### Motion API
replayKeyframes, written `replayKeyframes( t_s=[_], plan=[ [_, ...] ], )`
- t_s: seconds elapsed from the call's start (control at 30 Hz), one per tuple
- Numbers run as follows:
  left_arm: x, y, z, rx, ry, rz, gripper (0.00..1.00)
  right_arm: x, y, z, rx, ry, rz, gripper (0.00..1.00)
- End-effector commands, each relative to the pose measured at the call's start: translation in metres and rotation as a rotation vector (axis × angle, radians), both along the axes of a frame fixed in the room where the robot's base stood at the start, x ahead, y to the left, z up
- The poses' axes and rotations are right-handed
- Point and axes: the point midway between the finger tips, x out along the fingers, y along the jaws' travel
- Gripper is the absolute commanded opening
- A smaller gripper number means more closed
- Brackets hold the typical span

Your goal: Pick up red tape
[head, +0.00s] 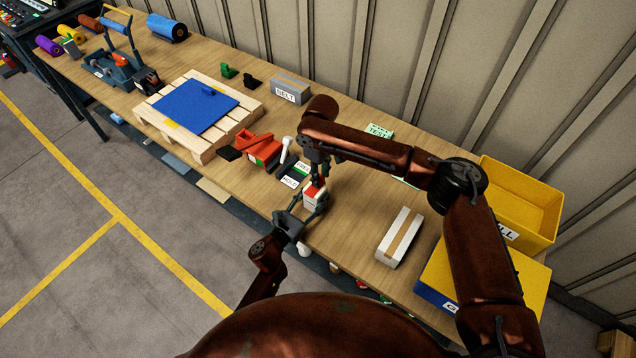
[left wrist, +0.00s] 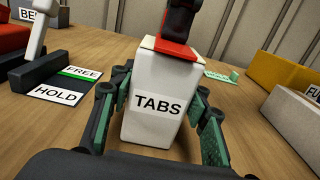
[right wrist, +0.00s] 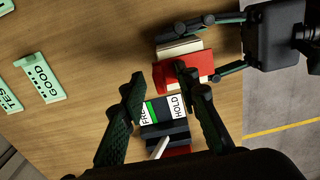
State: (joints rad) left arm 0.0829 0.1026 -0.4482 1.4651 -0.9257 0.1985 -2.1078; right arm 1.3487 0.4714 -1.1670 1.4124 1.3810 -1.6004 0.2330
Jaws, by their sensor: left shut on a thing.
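A white box labelled TABS (left wrist: 158,112) stands upright between the fingers of my left gripper (left wrist: 160,100), which is shut on it. The red tape (right wrist: 205,66) lies flat on top of the box and sticks out past its edge. The red piece also shows on the box in the head view (head: 312,189). My right gripper (right wrist: 158,76) is open above it, its fingers spread. One right fingertip overlaps the red tape in the right wrist view; I cannot tell whether it touches.
A black FREE/HOLD clamp (right wrist: 163,125) with a white lever is close beside the box. A red tool (head: 262,150) and a pallet with a blue sheet (head: 197,108) lie to the left. A taped white carton (head: 399,238) and yellow bins (head: 520,200) stand to the right.

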Motion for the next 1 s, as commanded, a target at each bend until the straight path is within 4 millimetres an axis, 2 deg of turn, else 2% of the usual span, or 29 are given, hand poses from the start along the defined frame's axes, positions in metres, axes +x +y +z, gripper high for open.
replayKeyframes(
  t_s=[0.1,0.5,0.8,0.87,1.0],
  plan=[
    [0.0,0.0,-0.001,0.001,0.001,0.001,0.13,0.0,0.0,0.0,0.0,0.0,0.0,0.28],
    [0.0,0.001,-0.001,0.001,0.001,0.001,0.13,0.0,0.0,0.0,0.0,0.0,0.0,0.0],
    [0.0,0.001,-0.001,0.001,0.001,0.002,0.13,0.0,0.0,0.003,0.0,0.0,0.0,0.0],
    [0.0,0.001,-0.001,0.001,0.001,0.002,0.13,0.0,0.0,0.008,0.001,-0.001,0.0,0.0],
    [0.0,0.001,-0.001,0.001,0.002,0.002,0.13,0.0,0.001,0.03,0.002,-0.001,0.001,0.0]
  ],
)
